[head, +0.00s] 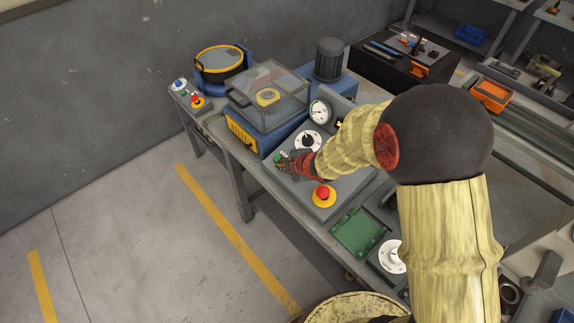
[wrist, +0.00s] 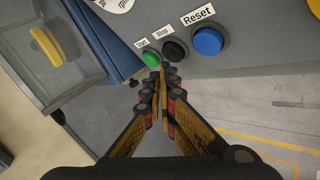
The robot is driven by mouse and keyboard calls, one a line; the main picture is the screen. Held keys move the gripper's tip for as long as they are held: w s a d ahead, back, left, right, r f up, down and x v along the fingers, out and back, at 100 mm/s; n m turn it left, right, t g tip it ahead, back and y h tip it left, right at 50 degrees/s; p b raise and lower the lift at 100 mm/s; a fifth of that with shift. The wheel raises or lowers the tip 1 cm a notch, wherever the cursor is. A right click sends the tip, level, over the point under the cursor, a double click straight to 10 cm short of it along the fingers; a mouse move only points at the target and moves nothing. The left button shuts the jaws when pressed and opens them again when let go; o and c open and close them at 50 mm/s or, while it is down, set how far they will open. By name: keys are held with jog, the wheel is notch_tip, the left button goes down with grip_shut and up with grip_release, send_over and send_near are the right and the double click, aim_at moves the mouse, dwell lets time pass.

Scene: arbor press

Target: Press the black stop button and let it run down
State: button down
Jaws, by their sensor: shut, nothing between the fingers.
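The black stop button (wrist: 175,50) sits under a "Stop" label in the wrist view. The green start button (wrist: 151,57) is left of it, and the larger blue reset button (wrist: 207,41) is right of it. My gripper (wrist: 162,70) is shut and empty. Its tips lie just below the green and black buttons in the picture. I cannot tell whether they touch the panel. In the head view my gripper (head: 283,163) is at the left front edge of the grey control panel (head: 345,185) and hides the black button.
A red emergency button on a yellow base (head: 323,196), a dial (head: 306,141) and a gauge (head: 320,111) are on the same panel. A clear-lidded machine (head: 268,95) stands behind left. A green tray (head: 360,231) lies nearer. The floor left of the bench is clear.

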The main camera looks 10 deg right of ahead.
jog(key=shift+r, duration=0.2)
jog(key=r+p, duration=0.1)
jog(key=a+r+p, duration=0.1)
jog(key=r, duration=0.1)
jog(key=s+r+p, duration=0.1)
jog(key=shift+a+r, duration=0.2)
jog(key=shift+r, duration=0.05)
dwell(0.3)
jog(key=shift+w, duration=0.1)
dwell(0.5)
jog(key=s+d+r+m+h+b, duration=0.2)
jog(key=s+d+r+m+h, duration=0.35)
jog(key=d+r+m, duration=0.6)
jog(key=s+d+r+m+g+b, duration=0.1)
jog(key=s+r+m, duration=0.2)
jog(key=s, duration=0.9)
jog(key=s+r+m+g+y+b, duration=0.1)
jog(key=s+r+m, duration=0.3)
jog(key=s, duration=0.8)
jog(key=shift+s+d+r+m+b, duration=0.3)
jog(key=shift+s+d+m+b, duration=0.1)
jog(key=shift+m+b, duration=0.2)
